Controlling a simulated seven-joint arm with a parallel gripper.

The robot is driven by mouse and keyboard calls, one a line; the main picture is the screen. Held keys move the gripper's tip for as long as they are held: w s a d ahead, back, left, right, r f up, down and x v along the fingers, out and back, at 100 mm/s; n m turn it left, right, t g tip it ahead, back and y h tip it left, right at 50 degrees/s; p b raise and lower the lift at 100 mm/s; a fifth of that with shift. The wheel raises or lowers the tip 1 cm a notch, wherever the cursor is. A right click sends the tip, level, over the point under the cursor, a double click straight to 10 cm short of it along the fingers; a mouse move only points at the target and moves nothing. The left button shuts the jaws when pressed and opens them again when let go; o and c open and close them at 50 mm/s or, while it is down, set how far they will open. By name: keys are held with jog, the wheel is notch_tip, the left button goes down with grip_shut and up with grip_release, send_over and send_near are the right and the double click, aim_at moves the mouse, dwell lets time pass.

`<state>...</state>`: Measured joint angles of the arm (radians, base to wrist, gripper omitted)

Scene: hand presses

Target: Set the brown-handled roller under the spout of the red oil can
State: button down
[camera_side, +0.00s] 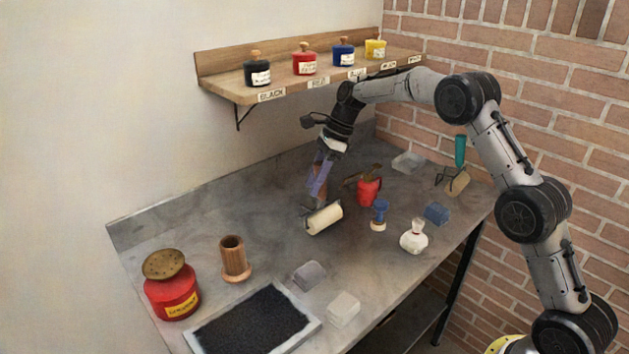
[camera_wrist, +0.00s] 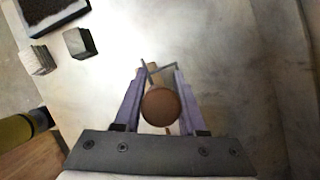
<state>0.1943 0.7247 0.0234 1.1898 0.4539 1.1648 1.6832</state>
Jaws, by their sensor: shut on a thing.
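My gripper (camera_side: 319,184) is shut on the brown handle of the roller, which stands roughly upright between the purple fingers. The roller's cream cylinder (camera_side: 324,217) hangs below, close to the metal bench; I cannot tell whether it touches. In the wrist view, the round brown handle end (camera_wrist: 161,107) sits between the fingertips, with the wire frame beyond it. The red oil can (camera_side: 369,191) stands on the bench just right of my gripper in the side view. Its dark spout points left, toward the roller; its tip is hard to make out. The can is not seen in the wrist view.
A second roller with a green handle (camera_side: 460,151) rests near the brick wall. A blue-handled stamp (camera_side: 379,214) and white bottle (camera_side: 414,236) stand right of the roller. A wooden holder (camera_side: 234,259), red tin (camera_side: 172,290) and black ink tray (camera_side: 309,320) are at front left.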

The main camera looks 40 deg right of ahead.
aim_at(315, 164)
jog(key=shift+f, duration=0.35)
dwell(0.6)
jog(key=shift+c, duration=2)
grip_release()
jog(key=shift+o, duration=0.2)
jog(key=shift+f, duration=0.1)
jog(key=o, duration=0.4)
jog(key=shift+c, duration=0.2)
jog(key=shift+r, duration=4.05)
